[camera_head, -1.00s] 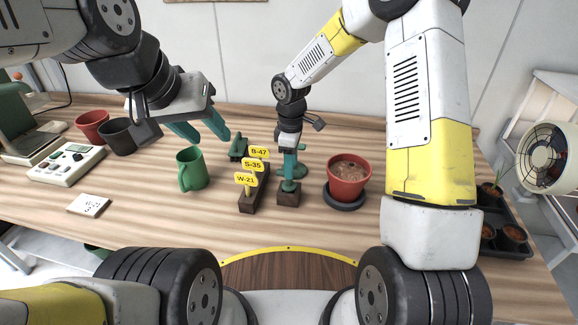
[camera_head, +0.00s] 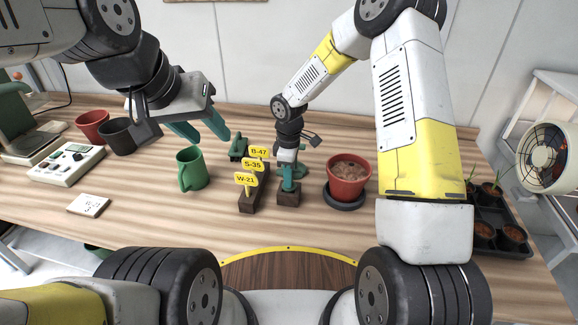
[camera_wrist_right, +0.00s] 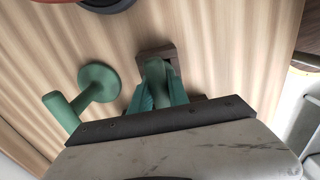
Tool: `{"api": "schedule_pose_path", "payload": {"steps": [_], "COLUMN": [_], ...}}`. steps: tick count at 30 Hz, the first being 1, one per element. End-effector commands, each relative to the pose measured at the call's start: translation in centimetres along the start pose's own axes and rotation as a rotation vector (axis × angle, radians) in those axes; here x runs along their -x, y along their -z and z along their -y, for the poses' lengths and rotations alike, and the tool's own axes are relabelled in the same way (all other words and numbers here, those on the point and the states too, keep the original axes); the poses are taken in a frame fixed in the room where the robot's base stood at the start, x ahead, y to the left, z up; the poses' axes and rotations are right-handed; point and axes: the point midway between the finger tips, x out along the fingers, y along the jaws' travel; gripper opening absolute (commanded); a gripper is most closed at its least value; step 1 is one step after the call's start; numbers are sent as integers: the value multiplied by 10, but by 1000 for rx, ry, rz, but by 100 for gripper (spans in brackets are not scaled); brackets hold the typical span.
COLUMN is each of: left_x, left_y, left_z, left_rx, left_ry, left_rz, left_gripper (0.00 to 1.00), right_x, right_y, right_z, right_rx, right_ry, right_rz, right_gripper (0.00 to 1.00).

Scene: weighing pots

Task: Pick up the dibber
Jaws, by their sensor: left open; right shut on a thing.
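The green dibber (camera_head: 289,187) stands upright in a dark wooden block (camera_head: 289,199) near the middle of the table. My right gripper (camera_head: 290,171) has come down over it and is shut on its upper part. In the right wrist view the dibber's rounded green top (camera_wrist_right: 155,70) shows between the green fingers, with the block (camera_wrist_right: 157,55) just below. The dibber's lower part is hidden in the block. My left gripper (camera_head: 203,128) is open and empty, above the table near the green mug.
A green mug (camera_head: 192,169) and a block with yellow tags (camera_head: 247,203) stand to the left. A red pot (camera_head: 348,178) on a black saucer (camera_head: 344,202) is close on the right. A green round-based tool (camera_wrist_right: 98,84) stands beside my right gripper.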

Motion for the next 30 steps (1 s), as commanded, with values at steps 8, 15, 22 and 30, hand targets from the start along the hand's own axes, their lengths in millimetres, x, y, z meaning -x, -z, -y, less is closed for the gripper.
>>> {"api": "schedule_pose_path", "payload": {"steps": [8,15,22,30], "left_x": [0,0,0,0], "left_y": [0,0,0,0], "left_z": [0,0,0,0], "left_rx": [0,0,0,0], "left_ry": [0,0,0,0], "left_rz": [0,0,0,0], "left_gripper": [43,43,43,43], "right_x": [3,43,85,100], "right_y": [0,0,0,0], "right_z": [0,-2,-1,0], "right_rx": [0,-1,0,1], "right_ry": [-1,-6,-4,1], "right_rz": [0,-2,-1,0], "right_gripper": [0,0,0,0]}}
